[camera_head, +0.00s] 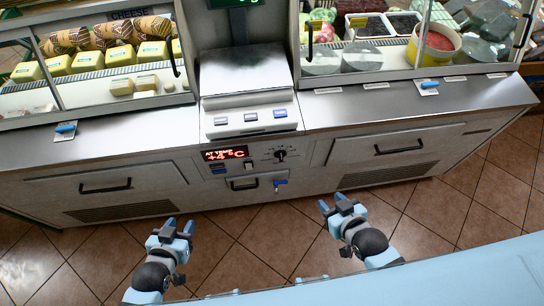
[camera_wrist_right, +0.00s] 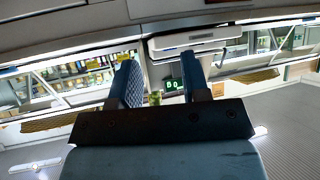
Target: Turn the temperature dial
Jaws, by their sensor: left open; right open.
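The temperature dial (camera_head: 281,154) is a small black knob on the counter's front panel, right of a red lit display (camera_head: 225,154) reading "AT TEMP +4°C". My left gripper (camera_head: 179,226) is open and empty, below and left of the panel, over the floor. My right gripper (camera_head: 337,205) is open and empty, below and right of the dial and apart from it. In the right wrist view, the fingers of my right gripper (camera_wrist_right: 159,85) are spread with nothing between them. I cannot make out the dial in that view.
A drawer handle (camera_head: 244,184) and a small blue-handled key or tap (camera_head: 280,183) sit just below the dial. A scale (camera_head: 250,119) stands on the counter above. Glass cases with cheese (camera_head: 88,60) and tubs flank it. The tiled floor (camera_head: 258,228) in front is clear.

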